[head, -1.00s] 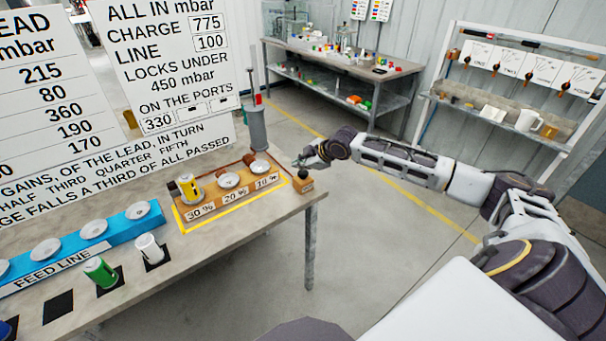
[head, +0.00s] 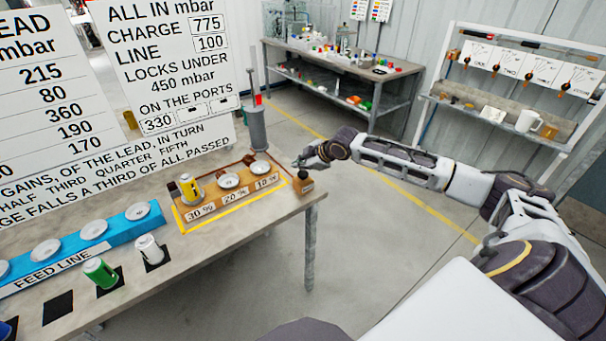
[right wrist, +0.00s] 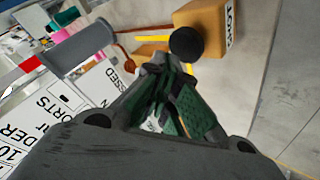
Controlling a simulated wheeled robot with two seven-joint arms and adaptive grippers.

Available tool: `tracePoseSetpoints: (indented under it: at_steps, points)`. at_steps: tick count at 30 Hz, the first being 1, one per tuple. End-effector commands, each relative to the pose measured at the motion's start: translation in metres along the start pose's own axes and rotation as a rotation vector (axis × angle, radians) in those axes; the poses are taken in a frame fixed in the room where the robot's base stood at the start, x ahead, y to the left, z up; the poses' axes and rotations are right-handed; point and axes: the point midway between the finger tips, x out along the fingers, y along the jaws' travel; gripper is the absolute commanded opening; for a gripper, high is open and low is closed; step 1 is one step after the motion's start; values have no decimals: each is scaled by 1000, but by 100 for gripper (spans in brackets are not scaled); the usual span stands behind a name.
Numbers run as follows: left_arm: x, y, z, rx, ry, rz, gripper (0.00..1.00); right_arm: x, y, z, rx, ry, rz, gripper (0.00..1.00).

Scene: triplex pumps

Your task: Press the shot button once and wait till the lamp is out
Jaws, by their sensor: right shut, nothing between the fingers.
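The shot button is a black round knob (head: 303,174) on a small wooden block (head: 303,186) at the table's right corner. It also shows in the right wrist view as a black knob (right wrist: 187,43) on its block (right wrist: 212,27). My right gripper (head: 298,163) is shut and empty, just above and beside the knob. In the right wrist view its fingertips (right wrist: 166,66) lie close to the knob; I cannot tell whether they touch. A red part (head: 257,99) shows on the grey upright cylinder (head: 256,128); I cannot tell whether it is a lit lamp. My left gripper is out of view.
A blue feed line (head: 120,222), a green can (head: 100,272) and a white can (head: 149,247) are further left. The floor right of the table is clear.

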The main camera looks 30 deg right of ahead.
Motion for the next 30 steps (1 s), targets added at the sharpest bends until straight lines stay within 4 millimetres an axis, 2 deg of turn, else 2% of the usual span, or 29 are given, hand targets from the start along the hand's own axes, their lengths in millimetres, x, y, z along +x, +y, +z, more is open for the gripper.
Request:
tracePoseSetpoints:
  at_steps: [30]
  points:
    - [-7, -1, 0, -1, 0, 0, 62, 6, -4, 4, 0, 0, 0, 0]
